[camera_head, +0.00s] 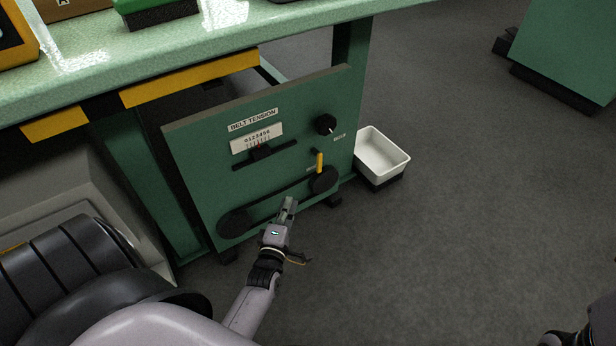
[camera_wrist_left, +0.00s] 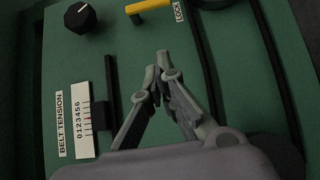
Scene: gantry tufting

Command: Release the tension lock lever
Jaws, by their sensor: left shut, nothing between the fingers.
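The tension lock lever is a yellow handle (camera_head: 319,162) on the green belt tension panel (camera_head: 200,165), above the right pulley. In the left wrist view the yellow lever (camera_wrist_left: 147,6) is at the top edge, beside a LOCK label (camera_wrist_left: 179,10). My left gripper (camera_head: 289,201) is in front of the panel, below and left of the lever and apart from it. In the left wrist view its fingertips (camera_wrist_left: 163,62) meet, with nothing between them. At the bottom right of the head view, a dark part of what may be my right arm shows; its fingers are not visible.
The panel carries a black knob (camera_head: 325,124), a scale (camera_head: 257,138) with a slider, and a belt between two dark pulleys (camera_head: 236,223). A white bin (camera_head: 382,153) stands right of the panel. A green tabletop (camera_head: 200,50) overhangs it. Grey floor is clear at right.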

